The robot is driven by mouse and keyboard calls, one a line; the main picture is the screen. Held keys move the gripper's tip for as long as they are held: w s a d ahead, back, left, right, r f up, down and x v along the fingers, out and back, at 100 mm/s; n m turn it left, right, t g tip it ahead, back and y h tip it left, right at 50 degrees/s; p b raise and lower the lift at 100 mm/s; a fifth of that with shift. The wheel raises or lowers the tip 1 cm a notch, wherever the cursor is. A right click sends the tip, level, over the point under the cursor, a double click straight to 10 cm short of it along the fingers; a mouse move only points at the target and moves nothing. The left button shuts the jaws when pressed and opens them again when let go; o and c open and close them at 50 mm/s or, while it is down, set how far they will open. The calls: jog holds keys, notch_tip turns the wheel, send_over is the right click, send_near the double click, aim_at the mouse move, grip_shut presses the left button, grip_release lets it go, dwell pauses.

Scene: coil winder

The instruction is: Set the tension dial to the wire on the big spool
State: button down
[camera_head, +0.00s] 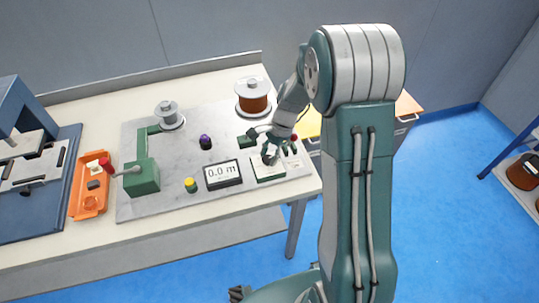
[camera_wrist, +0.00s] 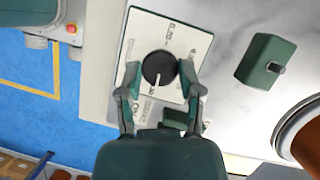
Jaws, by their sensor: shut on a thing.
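The tension dial is a round black knob (camera_wrist: 159,68) with a white pointer line, on a white scale plate (camera_wrist: 190,38). In the wrist view its pointer aims down toward my palm. Printed marks ring it; "0.20" is readable at the top, the others are too small. My gripper (camera_wrist: 160,78) is shut on the knob, one finger on each side. In the head view my gripper (camera_head: 270,157) reaches down over the plate (camera_head: 268,172) and hides the knob. The big spool (camera_head: 252,95) with copper-brown wire stands at the back right; it also shows partly in the wrist view (camera_wrist: 306,130).
A display reading "0.0 m" (camera_head: 222,174) stands left of the dial plate. A green block (camera_wrist: 266,61) is near the dial. A grey spool (camera_head: 168,115), a green box (camera_head: 141,177) and an orange tray (camera_head: 90,187) are farther left.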

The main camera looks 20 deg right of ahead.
jog(key=n, duration=0.2)
jog(key=n+g+h, duration=0.1)
jog(key=n, duration=0.2)
jog(key=shift+w+a+f+n+g, duration=0.1)
jog(key=shift+w+a+n+g, duration=0.05)
jog(key=shift+n+g, duration=0.15)
jog(key=n+h, duration=0.1)
jog(key=n, duration=0.1)
jog(key=n+g+h, duration=0.1)
jog(key=n, duration=0.2)
jog(key=shift+a, duration=0.1)
dwell(0.3)
jog(key=shift+c, duration=1.3)
grip_release()
jog(key=shift+w, duration=0.1)
